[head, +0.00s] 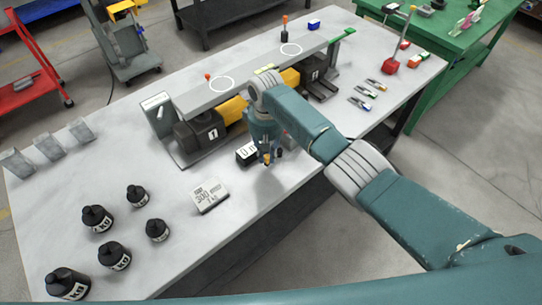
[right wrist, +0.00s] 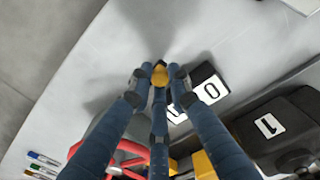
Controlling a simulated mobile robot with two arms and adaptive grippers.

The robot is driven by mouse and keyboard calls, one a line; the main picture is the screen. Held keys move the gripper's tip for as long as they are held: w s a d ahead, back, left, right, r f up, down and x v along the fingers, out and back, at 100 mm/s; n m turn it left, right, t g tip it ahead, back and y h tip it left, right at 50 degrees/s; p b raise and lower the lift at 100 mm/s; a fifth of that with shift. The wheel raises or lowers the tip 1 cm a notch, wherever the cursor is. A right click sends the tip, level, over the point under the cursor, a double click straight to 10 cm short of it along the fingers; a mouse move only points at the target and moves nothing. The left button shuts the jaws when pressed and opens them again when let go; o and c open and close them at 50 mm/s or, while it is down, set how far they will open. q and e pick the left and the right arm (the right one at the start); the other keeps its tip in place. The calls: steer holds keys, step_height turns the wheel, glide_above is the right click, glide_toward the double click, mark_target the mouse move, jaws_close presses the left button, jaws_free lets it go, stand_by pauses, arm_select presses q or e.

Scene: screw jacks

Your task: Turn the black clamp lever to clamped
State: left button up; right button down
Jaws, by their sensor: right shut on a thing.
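My right gripper (head: 266,157) points down at the table's front edge, and its blue fingers also show in the right wrist view (right wrist: 160,78). A black block with a white 0/1 label (head: 247,153) stands right beside the fingers, and shows in the wrist view too (right wrist: 205,88). Which mark the lever points at cannot be told. My left gripper is not in view.
A plate marked 300 (head: 209,196) lies left of the gripper. Several black weights (head: 98,217) stand at the front left.

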steer(key=shift+w+a+m, duration=0.25)
steer(key=shift+a+m, duration=0.15)
steer(key=shift+m, duration=0.1)
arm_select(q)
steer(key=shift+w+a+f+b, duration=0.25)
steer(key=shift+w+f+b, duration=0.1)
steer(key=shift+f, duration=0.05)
arm_select(e)
steer(key=shift+w+a+r+m, duration=0.15)
steer(key=shift+w+m, duration=0.15)
steer(key=shift+m, duration=0.2)
steer(key=c, duration=1.6)
jaws_free()
step_height(320, 180, up, 12)
steer(key=shift+f, duration=0.1)
